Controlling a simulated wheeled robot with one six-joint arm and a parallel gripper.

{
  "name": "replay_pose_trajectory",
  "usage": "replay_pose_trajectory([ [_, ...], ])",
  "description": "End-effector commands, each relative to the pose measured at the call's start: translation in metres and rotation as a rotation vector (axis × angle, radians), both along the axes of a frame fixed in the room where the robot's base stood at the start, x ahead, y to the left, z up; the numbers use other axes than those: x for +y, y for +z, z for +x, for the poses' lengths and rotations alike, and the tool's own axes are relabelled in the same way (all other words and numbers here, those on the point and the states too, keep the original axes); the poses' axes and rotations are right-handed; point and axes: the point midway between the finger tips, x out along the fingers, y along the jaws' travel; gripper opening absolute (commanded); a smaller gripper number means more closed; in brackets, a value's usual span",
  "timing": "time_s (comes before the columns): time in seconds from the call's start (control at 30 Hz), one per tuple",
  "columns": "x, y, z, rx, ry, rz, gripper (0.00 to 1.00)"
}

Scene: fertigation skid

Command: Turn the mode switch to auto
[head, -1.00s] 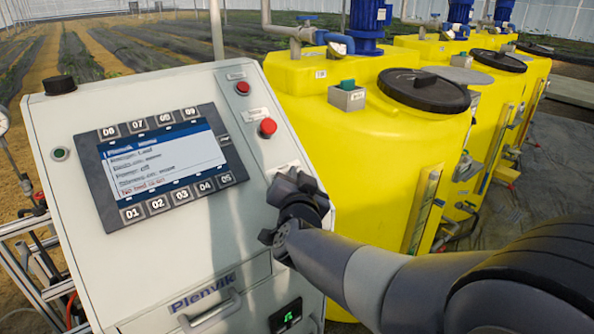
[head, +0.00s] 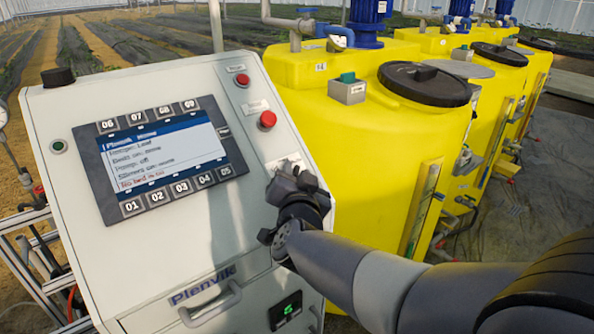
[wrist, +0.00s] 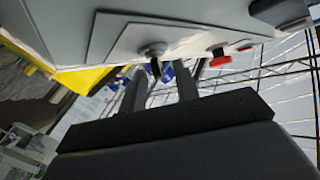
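The mode switch (wrist: 153,50) shows in the wrist view as a round grey base with a short dark lever on a grey plate. In the head view my gripper and wrist hide it, and only part of its pale label (head: 283,163) shows. My gripper (head: 290,178) is at the right side of the sloped control panel (head: 225,115). In the wrist view my gripper's two fingers (wrist: 160,82) stand apart, with the lever in the gap between them. I see no clear contact, and the lever's setting is too small to read.
Two red buttons (head: 268,119) (head: 242,80) sit above the switch area. A screen with keys (head: 165,155) is on the left of the panel. A drawer handle (head: 210,305) and a small green display (head: 285,310) are below. Yellow tanks (head: 375,140) stand close on the right.

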Motion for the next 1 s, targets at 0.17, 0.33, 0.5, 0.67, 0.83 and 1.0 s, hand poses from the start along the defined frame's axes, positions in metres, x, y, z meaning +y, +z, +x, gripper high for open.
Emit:
replay_pose_trajectory([
  [0.17, 0.002, 0.002, -0.033, -0.002, 0.003, 0.002, 0.30],
  [0.33, 0.003, 0.004, -0.062, -0.002, 0.004, 0.002, 0.30],
  [0.5, 0.004, 0.004, -0.081, -0.001, 0.003, 0.001, 0.30],
  [0.67, 0.003, 0.004, -0.088, 0.000, -0.001, 0.001, 0.30],
  [0.83, 0.003, 0.004, -0.088, 0.000, -0.001, 0.000, 0.30],
  [1.0, 0.003, 0.004, -0.087, 0.000, -0.001, 0.000, 0.30],
])
